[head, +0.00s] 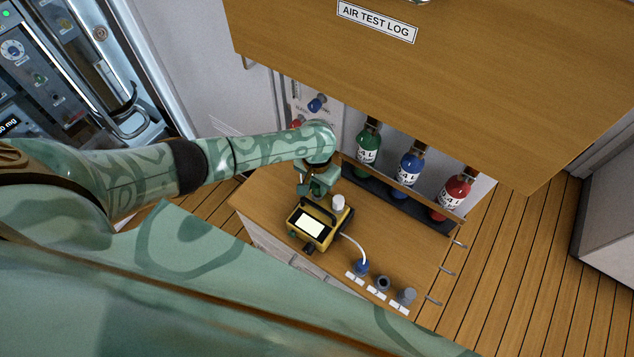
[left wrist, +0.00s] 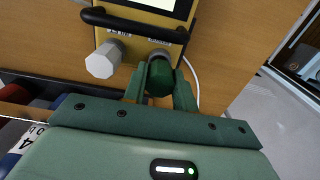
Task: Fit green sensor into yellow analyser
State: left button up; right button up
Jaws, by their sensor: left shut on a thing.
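The yellow analyser (head: 325,237) stands on the wooden bench, its lit screen (head: 310,227) facing up. In the left wrist view, part of its yellow face (left wrist: 142,46) shows with a black handle and a white hexagonal fitting (left wrist: 103,60). My left gripper (left wrist: 161,88) is shut on the dark green sensor (left wrist: 160,76), beside that white fitting. The sensor's far end is at the analyser's near edge; I cannot tell whether it is seated in a socket. In the head view, my left gripper (head: 319,188) is at the analyser's back side and hides the sensor. My right gripper is not in view.
Green (head: 367,142), blue (head: 409,168) and red (head: 452,193) bottles stand in a rack behind. A wooden panel (head: 440,70) overhangs the bench.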

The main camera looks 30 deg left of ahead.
pick_arm(q)
jog(key=shift+f+b, duration=0.5)
jog(key=shift+f, duration=0.3)
jog(key=o, duration=1)
notch_tip(320, 180, up, 8)
jog(key=p, duration=0.3)
jog(key=shift+f, duration=0.15)
